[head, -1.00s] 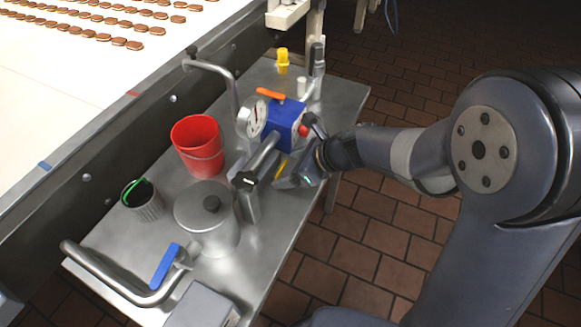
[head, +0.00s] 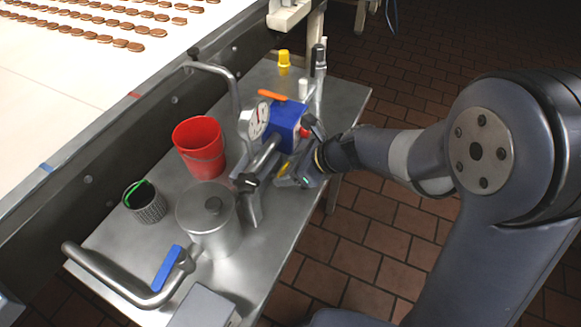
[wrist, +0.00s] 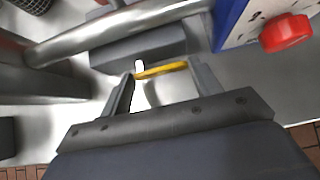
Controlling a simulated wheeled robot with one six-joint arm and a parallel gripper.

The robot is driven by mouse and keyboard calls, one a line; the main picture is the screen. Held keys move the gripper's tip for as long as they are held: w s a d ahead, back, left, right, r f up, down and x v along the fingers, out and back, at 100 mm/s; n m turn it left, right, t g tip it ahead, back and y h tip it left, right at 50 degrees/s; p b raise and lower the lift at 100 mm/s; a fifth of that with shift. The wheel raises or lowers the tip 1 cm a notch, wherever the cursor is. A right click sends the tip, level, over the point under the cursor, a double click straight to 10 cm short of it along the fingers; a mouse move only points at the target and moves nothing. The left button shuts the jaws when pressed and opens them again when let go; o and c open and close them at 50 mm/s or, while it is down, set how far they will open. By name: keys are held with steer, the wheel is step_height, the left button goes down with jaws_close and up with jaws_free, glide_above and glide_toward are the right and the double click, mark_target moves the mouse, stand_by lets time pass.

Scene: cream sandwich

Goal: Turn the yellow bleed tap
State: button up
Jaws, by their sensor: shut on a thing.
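The yellow bleed tap (wrist: 165,70) shows in the wrist view as a slim yellow lever lying across between the two fingertips. It is a small yellow patch in the head view (head: 284,168), mostly hidden by my gripper, below the blue pump block (head: 286,124). My gripper (wrist: 160,73) is shut on the lever, with one finger at each end of it. In the head view my gripper (head: 289,176) reaches in from the right, beside the metal pipe under the block.
A red knob (wrist: 286,33) on the block is close to the right of my gripper. A gauge (head: 258,120), red bucket (head: 198,147), lidded pot (head: 207,222) and blue-handled pipe (head: 166,268) stand on the metal table (head: 345,98). A separate yellow cap (head: 284,58) is farther back.

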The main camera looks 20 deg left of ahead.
steer(key=shift+b, duration=0.35)
steer(key=t+b, duration=0.1)
steer(key=b, duration=0.1)
steer(key=s+n+t+b, duration=0.1)
steer(key=t+b, duration=0.1)
steer(key=b, duration=0.1)
steer(key=shift+n, duration=0.3)
steer(key=t+b, duration=0.1)
steer(key=b, duration=0.2)
steer(key=s+n+t+b, duration=0.1)
steer(key=b, duration=0.1)
steer(key=shift+a+n+t+b, duration=0.1)
steer(key=shift+n+t+b, duration=0.2)
steer(key=shift+t+b, duration=0.1)
steer(key=shift+s+r+n+t+b, duration=0.2)
steer(key=shift+n+t+b, duration=0.4)
steer(key=shift+b, duration=0.65)
steer(key=n+t+b, duration=0.1)
steer(key=b, duration=0.2)
steer(key=s+n+t+y+b, duration=0.1)
steer(key=t+b, duration=0.1)
steer(key=b, duration=0.2)
steer(key=shift+f, duration=0.1)
steer(key=shift+s+t+b, duration=0.1)
steer(key=shift+t+b, duration=0.2)
steer(key=shift+b, duration=0.15)
